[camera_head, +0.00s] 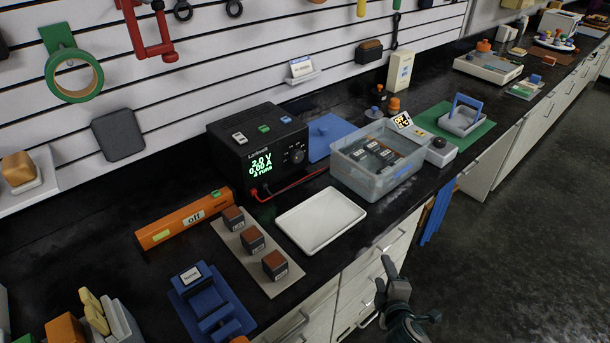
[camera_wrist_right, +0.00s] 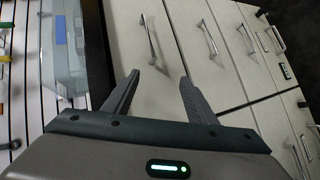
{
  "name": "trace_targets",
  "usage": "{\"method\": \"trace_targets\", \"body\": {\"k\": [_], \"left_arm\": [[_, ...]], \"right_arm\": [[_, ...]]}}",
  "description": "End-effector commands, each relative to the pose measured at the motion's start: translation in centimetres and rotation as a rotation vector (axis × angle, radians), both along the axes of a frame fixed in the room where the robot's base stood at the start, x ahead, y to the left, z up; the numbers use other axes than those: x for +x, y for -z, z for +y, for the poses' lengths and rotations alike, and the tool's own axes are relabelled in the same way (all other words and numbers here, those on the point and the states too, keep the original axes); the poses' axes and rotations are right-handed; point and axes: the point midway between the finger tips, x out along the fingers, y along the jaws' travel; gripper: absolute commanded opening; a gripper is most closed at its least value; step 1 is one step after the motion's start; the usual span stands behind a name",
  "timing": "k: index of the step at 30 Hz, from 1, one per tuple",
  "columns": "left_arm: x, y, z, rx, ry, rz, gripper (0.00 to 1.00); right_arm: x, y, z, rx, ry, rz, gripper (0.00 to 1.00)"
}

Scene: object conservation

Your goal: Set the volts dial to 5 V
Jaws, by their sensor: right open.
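The black power supply (camera_head: 258,150) stands on the counter against the slatted wall. Its green display (camera_head: 262,163) reads 2.0 V, 0.00 A and a third line that looks like "4 runs". A dark round dial (camera_head: 297,156) sits on the right of its front face; its markings are too small to read. My right gripper (camera_head: 385,275) is open and empty in front of the cabinet drawers, below the counter edge and well away from the dial. In the right wrist view its two fingers (camera_wrist_right: 158,95) are apart with cabinet fronts beyond. My left gripper is not in view.
A white tray (camera_head: 320,220) lies in front of the supply, with a red lead (camera_head: 300,184) behind it. A translucent bin (camera_head: 376,178) stands to the right. Brown blocks on a board (camera_head: 228,233), an orange bar (camera_head: 172,224) and a blue fixture (camera_head: 208,300) are to the left.

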Motion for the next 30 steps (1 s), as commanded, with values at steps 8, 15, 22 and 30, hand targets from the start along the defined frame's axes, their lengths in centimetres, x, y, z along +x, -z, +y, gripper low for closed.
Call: {"method": "trace_targets", "body": {"k": [8, 15, 22, 30], "left_arm": [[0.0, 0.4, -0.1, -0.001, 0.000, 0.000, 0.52], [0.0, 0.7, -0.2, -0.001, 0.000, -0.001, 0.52], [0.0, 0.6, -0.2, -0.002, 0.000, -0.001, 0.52], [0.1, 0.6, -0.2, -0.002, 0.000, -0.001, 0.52]], "right_arm": [[1.5, -8.6, 0.8, -0.106, -0.038, -0.149, 0.52], [1.7, -14.0, 1.3, -0.172, -0.051, -0.244, 0.52], [4.5, -17.0, 2.7, -0.377, -0.169, -0.357, 0.52], [8.3, -20.2, 5.8, -0.761, -0.384, -0.531, 0.52]]}}
